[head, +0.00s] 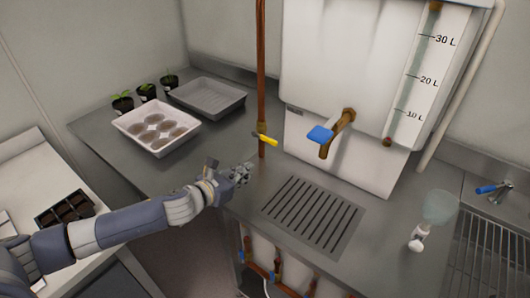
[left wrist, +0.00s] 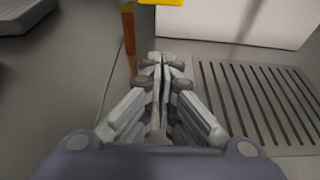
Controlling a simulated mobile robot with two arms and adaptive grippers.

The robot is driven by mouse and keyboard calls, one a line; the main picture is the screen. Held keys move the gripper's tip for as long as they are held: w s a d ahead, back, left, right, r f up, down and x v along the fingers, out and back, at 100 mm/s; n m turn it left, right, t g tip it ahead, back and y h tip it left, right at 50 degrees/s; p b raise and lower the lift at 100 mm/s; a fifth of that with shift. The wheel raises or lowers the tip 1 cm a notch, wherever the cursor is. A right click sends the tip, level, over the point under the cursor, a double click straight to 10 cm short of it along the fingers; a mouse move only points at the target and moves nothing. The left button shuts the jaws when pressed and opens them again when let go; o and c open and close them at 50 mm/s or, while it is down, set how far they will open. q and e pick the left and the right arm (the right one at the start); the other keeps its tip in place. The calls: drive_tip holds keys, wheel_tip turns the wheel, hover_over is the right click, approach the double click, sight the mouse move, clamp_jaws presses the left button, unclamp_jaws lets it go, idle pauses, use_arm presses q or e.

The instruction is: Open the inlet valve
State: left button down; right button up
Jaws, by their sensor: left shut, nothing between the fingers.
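A copper pipe (head: 261,60) runs vertically left of the white tank (head: 345,50). A valve with a yellow lever handle (head: 266,140) sits low on this pipe, the lever pointing right and slightly down. The yellow handle (left wrist: 161,2) shows only in part at the top edge of the left wrist view, with the pipe (left wrist: 129,30) below it. My left gripper (head: 247,170) is shut and empty above the counter, just in front of and below the yellow handle, apart from it. It also shows in the left wrist view (left wrist: 163,62). My right gripper is not in view.
The tank has a tap with a blue handle (head: 320,134) over a slotted drain (head: 312,214). Seedling pots (head: 147,92), a white tray (head: 120,121) and a grey tray (head: 228,97) stand left. A flask-like vessel (head: 440,207) and sink tap (head: 488,188) are right.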

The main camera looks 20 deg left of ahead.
sight(264, 139)
use_arm(q)
drive_tip(key=shift+w+d, duration=0.1)
drive_tip(key=shift+w, duration=0.15)
drive_tip(key=shift+w+d+f, duration=0.1)
drive_tip(key=shift+w, duration=0.2)
drive_tip(key=p+x, duration=0.1)
drive_tip(key=x, duration=0.3)
drive_tip(key=shift+w+d+f, duration=0.1)
drive_tip(key=shift+w+f, duration=0.05)
drive_tip(key=shift+w, duration=0.2)
drive_tip(key=x, duration=0.4)
drive_tip(key=shift+w+d+f+p, duration=0.1)
drive_tip(key=shift+w+p, duration=0.05)
drive_tip(key=shift+p, duration=0.15)
wheel_tip(264, 139, up, 3)
drive_tip(key=shift+f+p, duration=0.1)
drive_tip(key=shift+p, duration=0.9)
drive_tip(key=shift+r+p, duration=0.3)
drive_tip(key=shift+r, duration=0.35)
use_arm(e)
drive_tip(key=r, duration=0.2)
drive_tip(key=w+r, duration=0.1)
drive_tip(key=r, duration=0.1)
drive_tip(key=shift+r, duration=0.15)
use_arm(q)
drive_tip(key=shift+f, duration=0.1)
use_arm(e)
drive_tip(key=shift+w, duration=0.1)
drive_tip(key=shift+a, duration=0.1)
